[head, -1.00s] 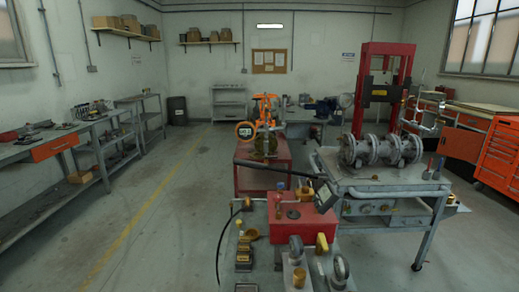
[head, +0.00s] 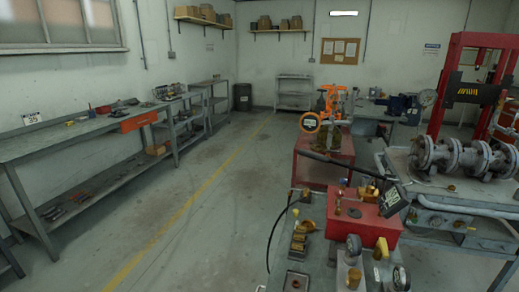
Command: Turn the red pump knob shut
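The red pump box (head: 365,222) stands on a grey bench at the lower right of the head view. A long black lever (head: 335,161) runs above it, and a dark gauge (head: 393,200) sits at its right end. A small reddish knob (head: 338,194) on a stem shows at the box's left end. It is too small to tell its turn or whether it is the pump knob. Brass fittings are beside it. Neither of my grippers is in view.
A red cart (head: 312,172) with an orange-and-brass valve stands behind the pump. A grey table (head: 398,165) with a flanged valve body (head: 455,157) is at right. Grey workbenches (head: 85,140) line the left wall. The floor (head: 190,225) between is clear.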

